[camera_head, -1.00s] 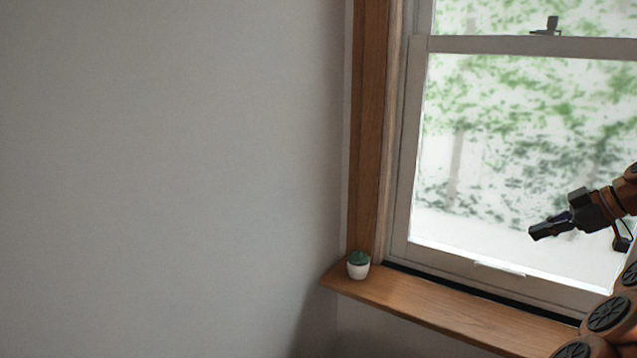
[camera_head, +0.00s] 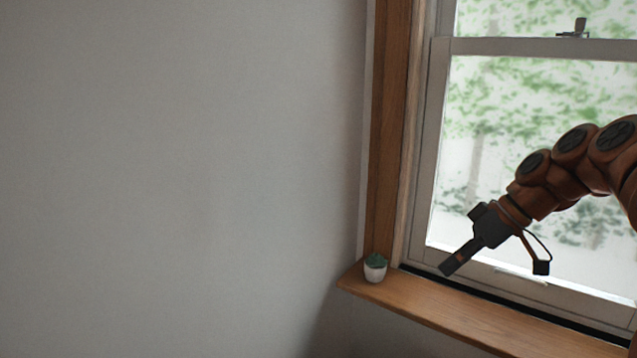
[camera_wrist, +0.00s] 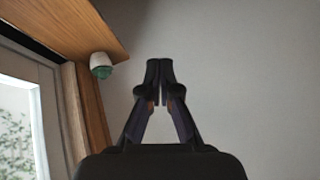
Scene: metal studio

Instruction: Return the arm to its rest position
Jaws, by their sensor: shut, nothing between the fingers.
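My gripper (camera_head: 447,268) is at the right of the head view, in front of the lower window sash, pointing down and to the left. Its fingers are together with nothing between them. The wrist view shows the same closed fingers (camera_wrist: 160,80) against the plain wall. My brown arm reaches in from the right edge and bends down to the gripper.
A small green plant in a white pot (camera_head: 375,268) stands on the left end of the wooden sill (camera_head: 450,312), left of my gripper; it also shows in the wrist view (camera_wrist: 101,66). The window (camera_head: 535,150) is behind my arm. The grey wall (camera_head: 180,170) at left is bare.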

